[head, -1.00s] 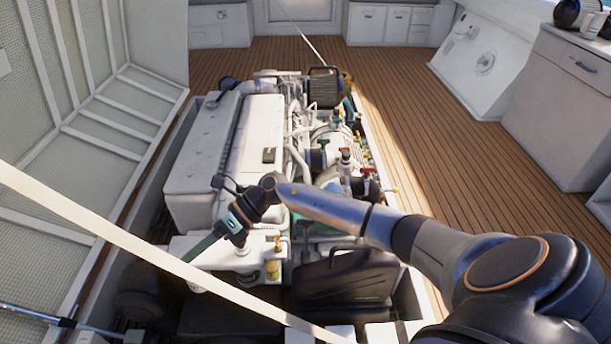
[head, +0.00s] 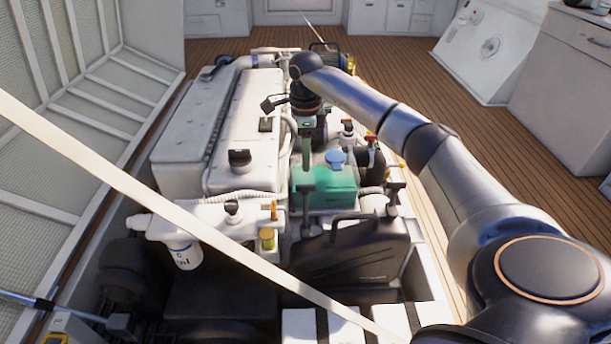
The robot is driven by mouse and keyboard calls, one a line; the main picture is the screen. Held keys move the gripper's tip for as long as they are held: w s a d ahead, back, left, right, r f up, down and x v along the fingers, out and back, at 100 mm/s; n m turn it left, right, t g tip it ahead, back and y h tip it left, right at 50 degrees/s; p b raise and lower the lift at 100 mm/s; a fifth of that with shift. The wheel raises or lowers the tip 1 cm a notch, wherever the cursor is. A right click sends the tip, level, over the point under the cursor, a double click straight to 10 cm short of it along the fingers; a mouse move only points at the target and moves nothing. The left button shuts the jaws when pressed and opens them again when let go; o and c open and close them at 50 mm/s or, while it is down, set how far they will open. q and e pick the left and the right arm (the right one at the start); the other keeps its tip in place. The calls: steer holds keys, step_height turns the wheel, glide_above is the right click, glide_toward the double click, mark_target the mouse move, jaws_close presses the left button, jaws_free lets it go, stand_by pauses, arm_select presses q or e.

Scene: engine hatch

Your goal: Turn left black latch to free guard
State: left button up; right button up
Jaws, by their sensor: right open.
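The guard (head: 350,255) is a dark, box-like cover with a handle on top, at the front of the engine. The left black latch (head: 308,189) is a T-shaped black knob at the guard's back left. A similar right latch (head: 396,187) stands at its right side. My right gripper (head: 306,172) is open and points down from above, with its fingers just over the left latch in the picture. I cannot tell whether they touch it. My left gripper is not in view.
The white engine cover (head: 245,125) lies behind and left. A green-blue tank (head: 330,187) sits right behind the latches. A pale diagonal strap (head: 150,190) crosses in front. The raised hatch (head: 60,120) stands at the left. Wooden deck (head: 465,150) is clear at the right.

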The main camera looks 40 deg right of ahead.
mark_target(306, 185)
step_height(306, 185, down, 8)
steer(key=b, duration=0.2)
steer(key=shift+f+b, duration=0.1)
steer(key=shift+b, duration=0.3)
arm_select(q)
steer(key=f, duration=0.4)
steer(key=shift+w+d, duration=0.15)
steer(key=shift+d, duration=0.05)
arm_select(e)
jaws_close()
